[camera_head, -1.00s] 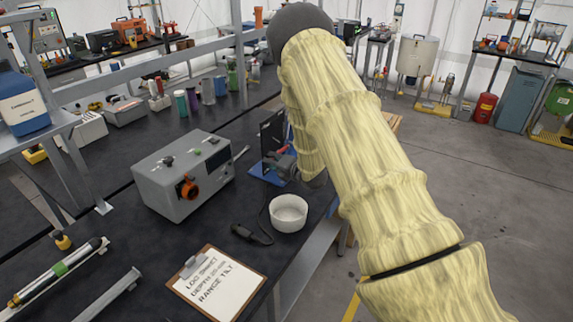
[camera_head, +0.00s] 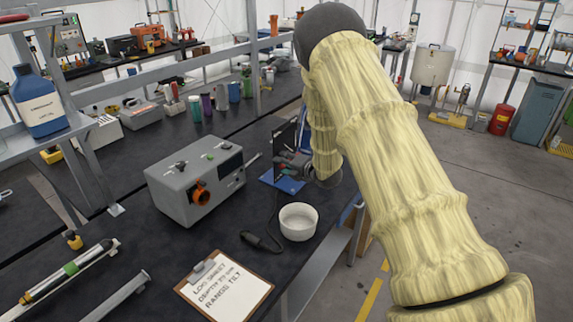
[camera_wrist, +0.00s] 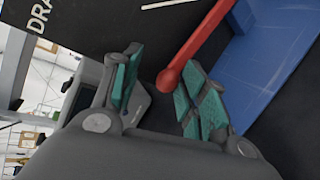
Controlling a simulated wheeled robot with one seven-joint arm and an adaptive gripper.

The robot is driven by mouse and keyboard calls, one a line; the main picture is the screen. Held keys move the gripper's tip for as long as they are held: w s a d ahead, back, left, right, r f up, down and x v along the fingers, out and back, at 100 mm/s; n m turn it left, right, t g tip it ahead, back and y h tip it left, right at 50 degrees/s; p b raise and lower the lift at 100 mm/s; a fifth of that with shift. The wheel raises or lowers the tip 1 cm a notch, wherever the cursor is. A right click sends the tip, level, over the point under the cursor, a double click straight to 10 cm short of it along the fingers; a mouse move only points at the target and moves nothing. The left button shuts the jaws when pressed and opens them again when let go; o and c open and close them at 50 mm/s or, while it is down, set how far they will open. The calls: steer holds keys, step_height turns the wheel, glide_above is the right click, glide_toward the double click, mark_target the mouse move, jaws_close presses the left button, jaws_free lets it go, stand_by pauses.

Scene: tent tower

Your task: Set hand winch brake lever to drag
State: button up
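The hand winch stands on a blue base plate (camera_head: 284,183) at the bench's right edge, with an upright black panel (camera_head: 285,138) behind it. My gripper (camera_head: 292,170) is at the winch, partly hidden by my arm. In the wrist view, my gripper (camera_wrist: 163,62) is open, with teal pads on both fingers. The red brake lever (camera_wrist: 200,45) reaches in from the top, and its round end lies between the fingers, closer to the right one. I cannot tell whether it touches. The black panel (camera_wrist: 90,22) shows white letters "DRA" at its left edge. The blue base (camera_wrist: 268,55) is at right.
A grey control box (camera_head: 195,180) with an orange knob stands left of the winch. A white bowl (camera_head: 298,222), a black corded handset (camera_head: 262,242) and a clipboard (camera_head: 225,290) lie in front. Several bottles and cups stand behind. Open floor lies to the right.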

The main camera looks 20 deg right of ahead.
steer(key=v, duration=1.2)
steer(key=shift+d, duration=0.1)
stand_by(0.4)
